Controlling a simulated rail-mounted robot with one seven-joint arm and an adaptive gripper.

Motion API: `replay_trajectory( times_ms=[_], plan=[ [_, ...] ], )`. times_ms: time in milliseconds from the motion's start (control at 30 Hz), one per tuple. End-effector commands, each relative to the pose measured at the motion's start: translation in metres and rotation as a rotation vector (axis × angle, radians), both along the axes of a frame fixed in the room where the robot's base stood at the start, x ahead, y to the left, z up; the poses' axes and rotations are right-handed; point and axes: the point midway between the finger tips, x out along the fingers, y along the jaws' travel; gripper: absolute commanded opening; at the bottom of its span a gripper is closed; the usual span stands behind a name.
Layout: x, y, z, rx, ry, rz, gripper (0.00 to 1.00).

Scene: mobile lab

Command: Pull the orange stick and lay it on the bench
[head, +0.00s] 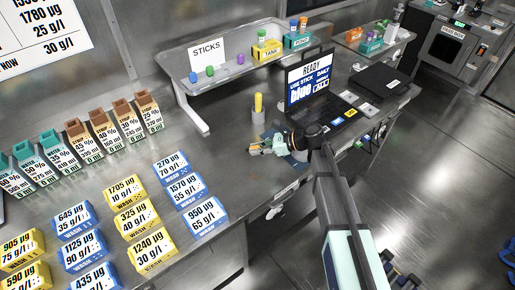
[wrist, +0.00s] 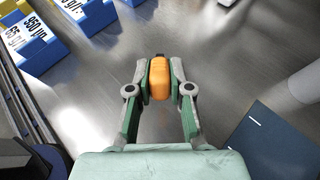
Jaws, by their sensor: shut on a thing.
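In the head view my gripper (head: 256,149) is low over the steel bench (head: 215,137), in front of a yellow stick (head: 258,102) that stands upright in a grey holder (head: 258,117). I cannot tell whether the orange stick touches the bench.
A laptop (head: 312,80) stands right of my gripper. Blue and yellow wash blocks (head: 204,216) fill the front left. A raised shelf (head: 222,82) with a STICKS sign (head: 207,51) and several coloured sticks is behind. Bare bench lies left of my gripper.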

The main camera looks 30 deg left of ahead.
Motion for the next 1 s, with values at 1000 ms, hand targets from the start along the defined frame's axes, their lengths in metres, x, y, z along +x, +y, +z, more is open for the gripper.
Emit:
replay_trajectory(
  times_ms=[1000],
  plan=[
    [0.000,0.000,-0.061,-0.001,-0.001,0.001,0.26]
  ],
)
